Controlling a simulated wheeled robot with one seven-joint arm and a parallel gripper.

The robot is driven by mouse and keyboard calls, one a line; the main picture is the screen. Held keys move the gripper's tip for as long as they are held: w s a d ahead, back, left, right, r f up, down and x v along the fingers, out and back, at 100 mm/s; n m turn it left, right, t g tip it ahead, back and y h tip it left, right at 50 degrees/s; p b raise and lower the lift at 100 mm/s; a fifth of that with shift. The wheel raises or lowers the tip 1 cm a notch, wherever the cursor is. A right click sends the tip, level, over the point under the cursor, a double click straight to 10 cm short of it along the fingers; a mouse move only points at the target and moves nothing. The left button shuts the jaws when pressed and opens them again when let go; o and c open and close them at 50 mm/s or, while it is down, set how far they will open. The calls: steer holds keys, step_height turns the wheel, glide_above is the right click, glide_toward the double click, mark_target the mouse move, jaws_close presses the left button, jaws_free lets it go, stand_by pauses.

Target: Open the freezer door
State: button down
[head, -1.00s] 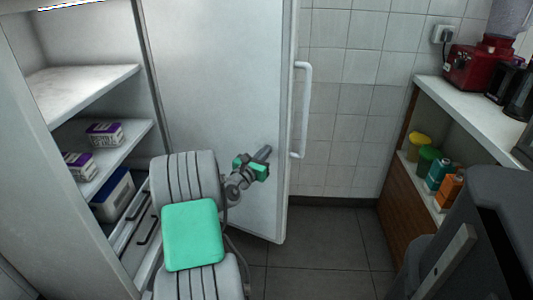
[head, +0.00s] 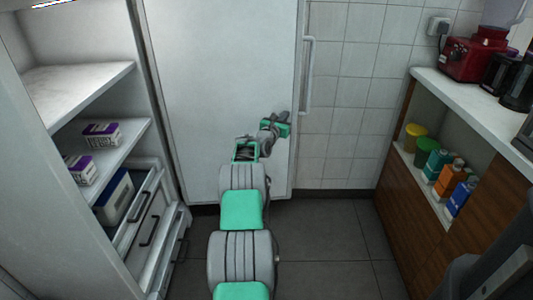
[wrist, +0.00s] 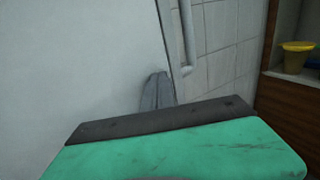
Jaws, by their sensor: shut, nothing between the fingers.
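The freezer door (head: 220,80) stands swung wide open, with its inner face toward me and its hinge side at the left. Its handle (head: 307,75) is a long upright bar at the door's right edge. The freezer's inside shows at the left, with shelves (head: 75,88) and drawers (head: 148,212). My gripper (head: 287,115) is shut and empty at the inner face, near the door's lower right edge. In the wrist view, its shut fingers (wrist: 157,90) are at the door's edge, below the handle (wrist: 187,40). I cannot tell whether they touch the door.
Purple and white boxes (head: 102,135) sit on a freezer shelf. At the right, a counter (head: 470,100) holds a red appliance (head: 478,58), with bottles and jars (head: 445,175) on a shelf below. The tiled floor (head: 325,235) between is clear.

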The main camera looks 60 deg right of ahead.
steer(key=shift+w+d, duration=0.1)
steer(key=shift+w, duration=0.05)
steer(key=shift+w, duration=0.15)
